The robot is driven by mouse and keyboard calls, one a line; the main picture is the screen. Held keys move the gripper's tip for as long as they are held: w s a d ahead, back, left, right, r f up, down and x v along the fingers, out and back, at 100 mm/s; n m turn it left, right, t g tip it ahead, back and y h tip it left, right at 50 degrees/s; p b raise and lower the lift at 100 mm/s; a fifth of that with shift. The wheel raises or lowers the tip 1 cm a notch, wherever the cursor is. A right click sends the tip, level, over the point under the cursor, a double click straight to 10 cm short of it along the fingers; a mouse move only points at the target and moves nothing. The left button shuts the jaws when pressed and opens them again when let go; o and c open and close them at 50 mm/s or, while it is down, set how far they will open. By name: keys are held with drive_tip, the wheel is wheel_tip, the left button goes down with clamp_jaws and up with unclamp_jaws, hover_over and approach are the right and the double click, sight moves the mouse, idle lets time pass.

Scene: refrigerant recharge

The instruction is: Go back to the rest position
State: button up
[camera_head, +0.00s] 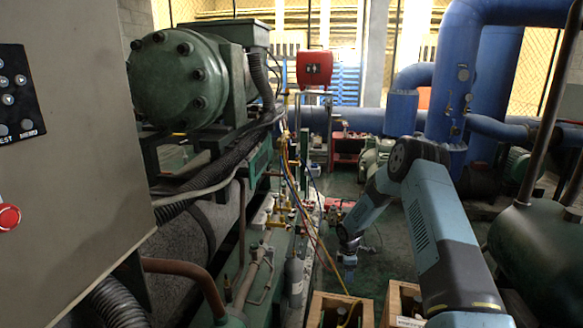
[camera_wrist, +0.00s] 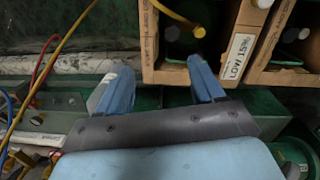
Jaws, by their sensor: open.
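My gripper (camera_head: 348,265) is at the end of my blue-grey arm, pointing down above the floor near the wooden crates. In the wrist view my gripper (camera_wrist: 160,84) has its two blue fingers spread wide apart, with nothing between them. A wooden crate (camera_wrist: 150,38) labelled "LOW 15%" lies just beyond the fingertips. The right finger overlaps its edge in the picture; I cannot tell whether they touch.
Two wooden crates (camera_head: 318,300) stand at the bottom centre. A yellow hose (camera_head: 325,255) runs down to them from the green machinery (camera_head: 180,80) on the left. A dark green tank (camera_head: 535,245) stands right of my arm. A grey control panel (camera_head: 70,140) fills the left.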

drive_tip(key=s+d+r+m+t, duration=0.1)
drive_tip(key=s+r+m, duration=0.3)
drive_tip(key=r, duration=1)
drive_tip(key=s+r+m+h, duration=0.15)
drive_tip(key=s+r, duration=0.45)
drive_tip(key=r, duration=0.8)
drive_tip(key=s+d+r+m+t, duration=0.1)
drive_tip(key=s+r+m, duration=0.3)
drive_tip(key=r, duration=1.1)
drive_tip(key=s+r+m+t, duration=0.1)
drive_tip(key=s+r+m, duration=0.1)
drive_tip(key=s+r, duration=0.5)
drive_tip(key=s+r+m+t, duration=0.1)
drive_tip(key=s+r+m, duration=0.15)
drive_tip(key=s, duration=0.85)
drive_tip(key=s+a+r+m+t+y, duration=0.1)
drive_tip(key=s+a+r+m+y, duration=0.1)
drive_tip(key=s, duration=1.4)
drive_tip(key=shift+s+m, duration=0.3)
drive_tip(key=shift+m, duration=0.6)
